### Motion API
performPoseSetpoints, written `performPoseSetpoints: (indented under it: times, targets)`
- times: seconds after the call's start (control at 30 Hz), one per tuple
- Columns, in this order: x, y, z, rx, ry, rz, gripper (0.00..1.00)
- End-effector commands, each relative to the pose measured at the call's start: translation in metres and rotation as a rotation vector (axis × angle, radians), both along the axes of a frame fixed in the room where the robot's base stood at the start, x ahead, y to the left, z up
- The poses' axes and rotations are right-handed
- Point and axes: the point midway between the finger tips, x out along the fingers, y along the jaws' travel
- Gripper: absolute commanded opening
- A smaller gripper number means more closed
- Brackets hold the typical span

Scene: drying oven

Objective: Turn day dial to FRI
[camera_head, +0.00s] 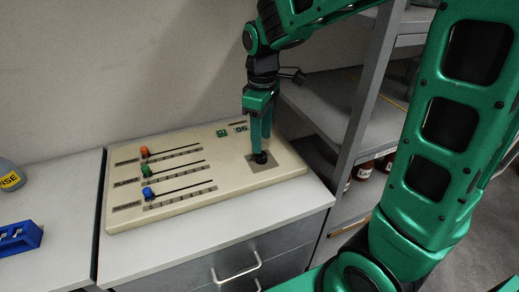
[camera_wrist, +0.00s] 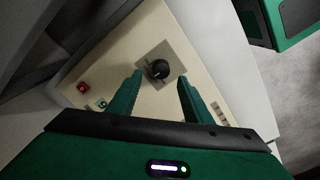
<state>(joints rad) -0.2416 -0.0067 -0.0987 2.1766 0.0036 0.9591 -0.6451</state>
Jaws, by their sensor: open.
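The day dial, a black round knob with a pale pointer mark (camera_wrist: 157,69), sits on a grey square plate on the cream control panel. In the head view the dial (camera_head: 261,157) shows at the panel's right end, just below my gripper (camera_head: 262,143). My gripper (camera_wrist: 158,85) points down and is open in the wrist view, its two green fingers apart on either side of the dial and nothing held. I cannot tell if a finger touches the dial. The day lettering around the dial is not readable.
The cream panel (camera_head: 225,190) also carries three sliders with orange (camera_head: 144,152), green (camera_head: 147,171) and blue (camera_head: 148,192) knobs. A grey shelf unit (camera_head: 350,150) stands close on the right.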

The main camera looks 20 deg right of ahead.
Motion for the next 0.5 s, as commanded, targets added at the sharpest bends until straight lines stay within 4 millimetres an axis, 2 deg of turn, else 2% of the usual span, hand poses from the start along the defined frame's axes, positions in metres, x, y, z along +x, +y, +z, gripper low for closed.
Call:
performPoseSetpoints:
  times: [0.03,0.2,0.5]
  targets:
    - [-0.001,0.001,-0.010,-0.001,0.006,0.001,0.45]
    - [-0.001,0.002,-0.035,-0.001,0.004,0.003,0.45]
    - [0.000,0.002,-0.054,-0.001,0.001,0.003,0.45]
